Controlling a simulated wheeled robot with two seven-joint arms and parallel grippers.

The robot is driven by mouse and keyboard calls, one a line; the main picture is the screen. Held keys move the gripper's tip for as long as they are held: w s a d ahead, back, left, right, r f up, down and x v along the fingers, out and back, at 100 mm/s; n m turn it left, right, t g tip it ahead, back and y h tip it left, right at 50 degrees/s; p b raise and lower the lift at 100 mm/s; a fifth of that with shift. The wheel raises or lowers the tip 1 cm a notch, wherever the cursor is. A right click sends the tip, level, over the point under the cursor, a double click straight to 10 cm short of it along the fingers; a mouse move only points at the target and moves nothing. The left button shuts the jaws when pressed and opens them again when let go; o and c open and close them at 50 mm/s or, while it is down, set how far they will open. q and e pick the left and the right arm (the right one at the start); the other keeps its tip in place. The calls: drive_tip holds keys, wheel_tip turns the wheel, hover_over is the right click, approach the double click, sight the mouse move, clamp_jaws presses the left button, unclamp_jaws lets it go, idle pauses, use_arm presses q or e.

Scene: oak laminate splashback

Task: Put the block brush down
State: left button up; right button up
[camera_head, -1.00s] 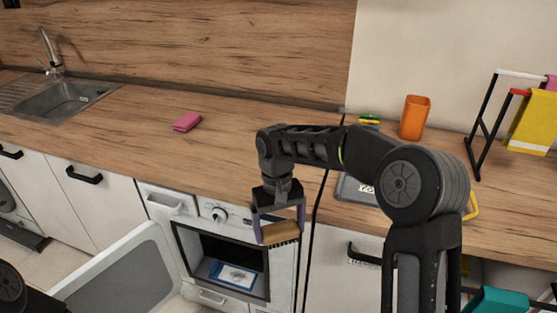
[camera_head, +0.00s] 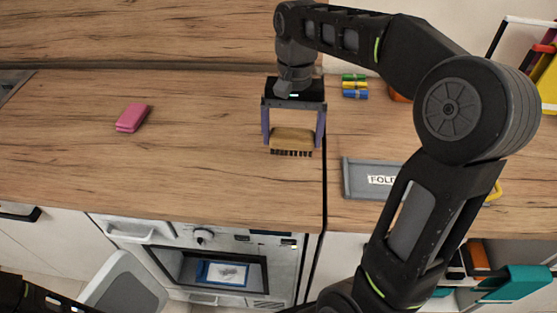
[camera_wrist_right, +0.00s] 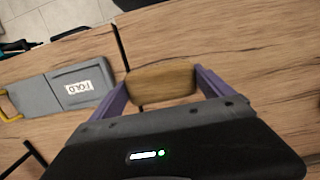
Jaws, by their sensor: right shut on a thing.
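The block brush (camera_head: 291,137) has a tan wooden block with dark bristles pointing down. My right gripper (camera_head: 292,144) is shut on it, one purple finger at each end of the block. The gripper holds the brush over the wooden countertop (camera_head: 215,170), left of the dark seam. I cannot tell whether the bristles touch the counter. In the right wrist view the block (camera_wrist_right: 160,80) sits between the purple fingers, its bristles hidden. My left gripper is not in view.
A pink sponge (camera_head: 131,117) lies to the left on the counter. A grey board labelled FOLD (camera_head: 355,180) lies right of the seam. Several coloured blocks (camera_head: 355,88) sit behind it. The counter between sponge and brush is clear.

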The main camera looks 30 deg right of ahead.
drive_tip(key=shift+s, duration=0.2)
drive_tip(key=shift+f, duration=0.35)
wheel_tip(320, 180, down, 6)
drive_tip(key=shift+w+r+b, duration=0.1)
drive_tip(key=shift+r+b, duration=0.15)
drive_tip(key=shift+b, duration=0.15)
drive_tip(key=shift+f, duration=1.9)
drive_tip(key=o, duration=1.3)
drive_tip(key=shift+f, duration=0.1)
